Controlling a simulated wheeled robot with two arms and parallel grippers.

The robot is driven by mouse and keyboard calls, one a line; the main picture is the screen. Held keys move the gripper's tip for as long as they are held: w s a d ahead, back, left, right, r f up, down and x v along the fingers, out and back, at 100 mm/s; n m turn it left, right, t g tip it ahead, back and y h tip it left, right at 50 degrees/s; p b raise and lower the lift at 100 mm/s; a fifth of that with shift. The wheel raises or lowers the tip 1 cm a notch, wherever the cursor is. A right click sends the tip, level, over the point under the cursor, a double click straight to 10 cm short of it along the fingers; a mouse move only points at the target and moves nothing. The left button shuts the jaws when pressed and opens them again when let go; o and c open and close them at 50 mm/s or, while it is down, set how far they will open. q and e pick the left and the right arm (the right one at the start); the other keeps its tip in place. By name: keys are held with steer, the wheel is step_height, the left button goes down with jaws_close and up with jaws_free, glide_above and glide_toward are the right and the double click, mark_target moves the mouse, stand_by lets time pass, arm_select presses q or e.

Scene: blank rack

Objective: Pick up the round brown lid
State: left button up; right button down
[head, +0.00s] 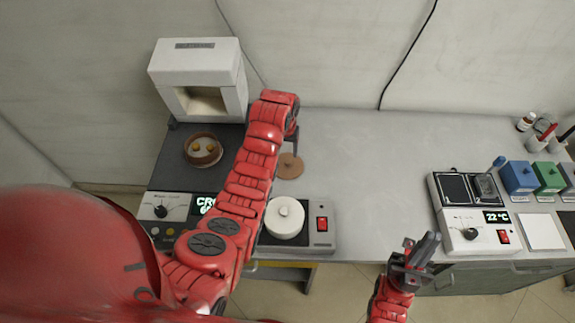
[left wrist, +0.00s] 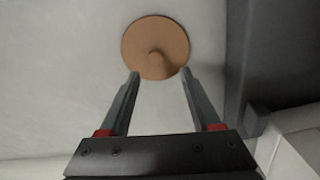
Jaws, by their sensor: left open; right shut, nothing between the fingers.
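The round brown lid (head: 290,166) lies flat on the grey bench, just right of my left forearm in the head view. In the left wrist view the lid (left wrist: 155,42) shows whole, with a small knob at its middle. My left gripper (left wrist: 160,75) is open, its two fingertips pointing at the near edge of the lid, with nothing between them. In the head view the left gripper (head: 293,143) is partly hidden by its own wrist. I cannot tell the exact gap to the lid. My right gripper (head: 418,250) is shut and empty, by the bench's front edge.
A white round pot (head: 285,217) sits on a stirrer close in front of the lid. A dark unit with a brown dish (head: 203,150) and a white furnace (head: 200,78) stand left. A hotplate device (head: 470,212) stands right. The bench middle is clear.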

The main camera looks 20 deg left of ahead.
mark_target(288, 162)
arm_select(q)
steer(key=f+p, duration=0.2)
steer(key=f, duration=0.1)
steer(key=shift+s+d+f, duration=0.2)
steer(key=shift+d+f, duration=0.05)
steer(key=shift+d, duration=0.1)
steer(key=shift+w+f, duration=0.15)
steer(key=shift+f, duration=0.45)
jaws_close()
